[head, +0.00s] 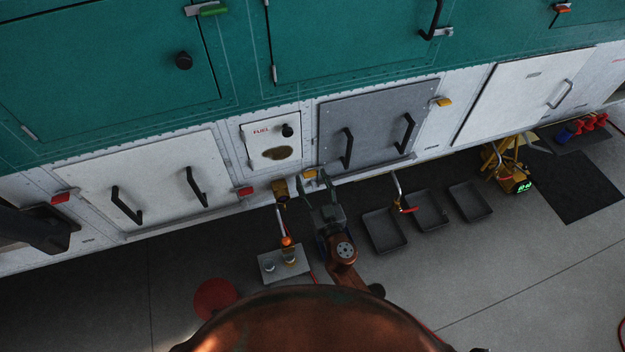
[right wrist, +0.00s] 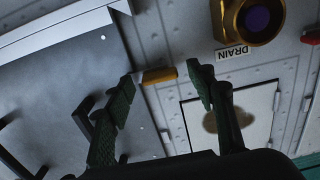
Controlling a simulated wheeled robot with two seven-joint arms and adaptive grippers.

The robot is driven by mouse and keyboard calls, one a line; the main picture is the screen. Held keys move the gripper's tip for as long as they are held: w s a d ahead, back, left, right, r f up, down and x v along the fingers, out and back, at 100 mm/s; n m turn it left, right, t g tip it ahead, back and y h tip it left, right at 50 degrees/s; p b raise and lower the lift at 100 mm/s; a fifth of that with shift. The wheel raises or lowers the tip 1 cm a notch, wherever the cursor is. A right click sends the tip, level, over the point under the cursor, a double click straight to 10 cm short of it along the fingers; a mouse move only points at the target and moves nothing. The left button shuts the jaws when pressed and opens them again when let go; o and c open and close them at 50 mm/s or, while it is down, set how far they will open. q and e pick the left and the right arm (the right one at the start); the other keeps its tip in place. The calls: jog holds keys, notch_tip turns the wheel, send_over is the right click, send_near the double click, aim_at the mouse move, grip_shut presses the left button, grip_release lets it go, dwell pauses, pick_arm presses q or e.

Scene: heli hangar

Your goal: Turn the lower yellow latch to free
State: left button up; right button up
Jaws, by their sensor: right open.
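The lower yellow latch (head: 309,174) sits on the white frame at the lower left corner of the grey panel (head: 368,125). My right gripper (head: 325,180) is in front of it, open and empty, its fingers pointing at the wall. In the right wrist view the yellow latch (right wrist: 160,75) shows as a short bar lying between the two open green fingertips (right wrist: 162,78), farther off beyond them. I cannot tell whether a finger touches it. A second yellow latch (head: 441,101) is at the panel's upper right. My left gripper is not in view.
A brass drain fitting (head: 280,188) sticks out just left of the right gripper, above a small grey box (head: 285,265). Two black handles (head: 346,148) stand out from the grey panel. Dark trays (head: 384,230) lie on the floor to the right. A fuel flap (head: 270,142) is at the left.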

jog(key=c, duration=1.2)
jog(key=shift+o, duration=0.2)
jog(key=shift+n, duration=8.9)
